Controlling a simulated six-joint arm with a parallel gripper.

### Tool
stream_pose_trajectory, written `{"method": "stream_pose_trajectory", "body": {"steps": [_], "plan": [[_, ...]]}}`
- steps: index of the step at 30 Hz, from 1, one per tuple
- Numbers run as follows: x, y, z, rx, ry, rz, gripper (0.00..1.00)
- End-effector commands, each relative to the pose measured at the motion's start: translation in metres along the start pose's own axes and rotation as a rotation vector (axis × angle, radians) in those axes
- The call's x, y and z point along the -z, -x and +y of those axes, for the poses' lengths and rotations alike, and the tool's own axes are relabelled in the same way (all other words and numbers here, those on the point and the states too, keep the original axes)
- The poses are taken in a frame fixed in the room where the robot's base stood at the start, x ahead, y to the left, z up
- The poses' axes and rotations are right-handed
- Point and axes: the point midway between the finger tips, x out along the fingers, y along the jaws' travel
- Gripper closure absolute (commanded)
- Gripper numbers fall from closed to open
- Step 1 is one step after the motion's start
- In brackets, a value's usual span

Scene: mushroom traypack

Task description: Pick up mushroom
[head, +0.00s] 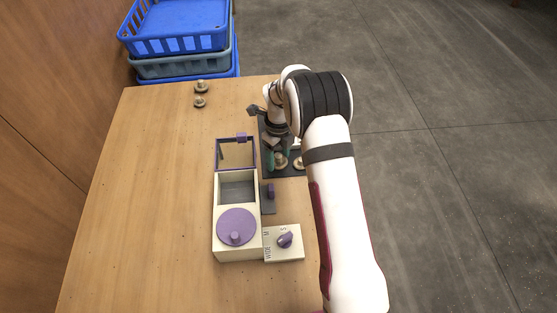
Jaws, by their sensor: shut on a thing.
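My gripper (278,158) points down over a dark tray (286,174) at the table's right side, below the white wrist. Its green fingers are shut on a pale mushroom (281,163), which is partly hidden between them. I cannot tell whether this mushroom touches the tray. Another mushroom (298,163) sits just to the right on the tray, partly covered by my arm. Two more mushrooms stand on the bare table at the back: one farther back (201,86) and one nearer (199,101).
A cream box (216,225) with a purple round lid and an open compartment stands left of my arm. A cream panel with a purple knob (285,240) adjoins it. Stacked blue and grey crates (182,44) stand behind the table. The table's left side is clear.

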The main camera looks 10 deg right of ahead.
Motion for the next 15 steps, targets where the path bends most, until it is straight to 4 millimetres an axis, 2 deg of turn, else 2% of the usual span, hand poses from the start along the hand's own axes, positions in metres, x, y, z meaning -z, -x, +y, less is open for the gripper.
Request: {"method": "stream_pose_trajectory", "body": {"steps": [7, 13, 15], "plan": [[-0.001, 0.007, -0.001, 0.002, 0.001, -0.002, 0.61], [-0.001, 0.04, -0.001, 0.003, -0.001, -0.003, 0.61], [0.011, 0.049, -0.006, 0.001, -0.003, -0.001, 0.61]]}}
